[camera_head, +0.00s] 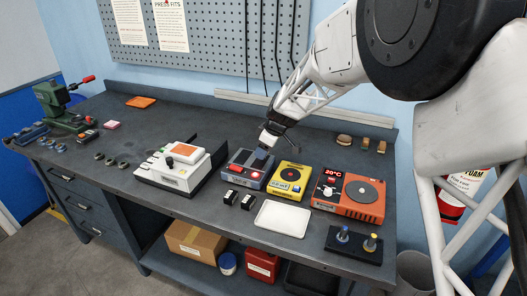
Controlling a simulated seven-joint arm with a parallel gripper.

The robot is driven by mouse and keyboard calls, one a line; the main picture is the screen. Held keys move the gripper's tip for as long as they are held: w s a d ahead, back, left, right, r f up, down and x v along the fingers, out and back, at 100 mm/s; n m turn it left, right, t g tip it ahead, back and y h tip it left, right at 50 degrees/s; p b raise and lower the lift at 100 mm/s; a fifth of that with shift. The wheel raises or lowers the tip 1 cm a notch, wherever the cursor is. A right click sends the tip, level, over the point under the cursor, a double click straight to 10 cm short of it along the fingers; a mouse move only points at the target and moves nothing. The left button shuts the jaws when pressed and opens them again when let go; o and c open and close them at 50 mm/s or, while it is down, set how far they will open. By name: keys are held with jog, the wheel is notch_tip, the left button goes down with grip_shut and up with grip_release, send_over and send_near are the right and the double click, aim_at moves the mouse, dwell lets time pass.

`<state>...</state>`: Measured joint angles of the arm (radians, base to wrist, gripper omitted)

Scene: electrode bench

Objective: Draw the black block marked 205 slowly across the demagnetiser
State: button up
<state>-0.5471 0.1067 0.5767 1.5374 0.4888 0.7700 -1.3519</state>
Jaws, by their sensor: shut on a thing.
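My gripper (266,146) is shut on a small dark block (261,155) and holds it over the back right of a blue-grey bench unit (238,176). The block's marking cannot be read, and whether it touches the unit is unclear. The blue-grey unit has red parts on its front. A yellow unit (304,176) with a dark round plate stands just right of it. The labels are too small to tell which unit is the demagnetiser. Two more black blocks with white labels, one left (230,197) and one right (248,202), stand in front of the blue-grey unit.
A white tray (283,219) lies in front of the yellow unit. An orange hotplate-like unit (331,200) showing a red readout stands to the right. A white machine (163,177) with an orange top stands to the left. A black stand (354,245) with two posts is near the front right edge.

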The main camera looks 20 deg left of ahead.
jog(key=shift+v, duration=1)
jog(key=shift+a+r, duration=0.1)
jog(key=shift+r, duration=0.3)
jog(key=shift+r, duration=1.9)
